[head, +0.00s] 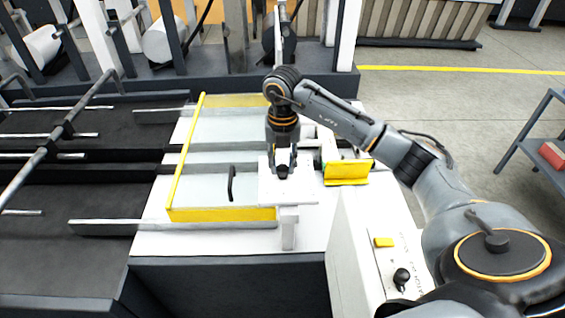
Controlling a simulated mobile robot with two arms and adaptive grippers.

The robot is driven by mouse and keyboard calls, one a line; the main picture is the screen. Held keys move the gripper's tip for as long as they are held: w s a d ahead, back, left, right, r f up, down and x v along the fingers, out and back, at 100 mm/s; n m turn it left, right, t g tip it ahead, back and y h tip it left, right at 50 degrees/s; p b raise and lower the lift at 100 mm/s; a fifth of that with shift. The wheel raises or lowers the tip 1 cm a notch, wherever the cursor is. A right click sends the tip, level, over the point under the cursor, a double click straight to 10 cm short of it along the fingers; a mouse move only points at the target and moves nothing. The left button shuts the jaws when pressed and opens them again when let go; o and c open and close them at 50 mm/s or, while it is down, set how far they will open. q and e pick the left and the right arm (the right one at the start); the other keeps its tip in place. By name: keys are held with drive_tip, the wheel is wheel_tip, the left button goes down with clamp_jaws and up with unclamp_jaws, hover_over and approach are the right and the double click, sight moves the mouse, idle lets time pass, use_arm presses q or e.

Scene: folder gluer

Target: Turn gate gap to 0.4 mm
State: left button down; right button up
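My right gripper (283,168) points down over a white block (290,190) beside the yellow-framed guard. Its fingers come down on either side of a small dark knob-like part (283,172) on top of the block. Whether the fingers press on this part is too small to tell. The gripper hides much of it, and no gap scale or reading can be made out. My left gripper is not in view.
The yellow-framed clear guard (220,214) with a black handle (232,183) lies left of the gripper. A yellow bracket (347,172) stands close on the right. A white control box (352,245) carries a black knob (402,277). Dark belts and rails fill the left.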

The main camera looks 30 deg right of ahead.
clamp_jaws()
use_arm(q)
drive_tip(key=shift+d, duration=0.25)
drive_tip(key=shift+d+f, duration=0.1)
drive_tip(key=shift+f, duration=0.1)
use_arm(e)
drive_tip(key=shift+n, duration=0.3)
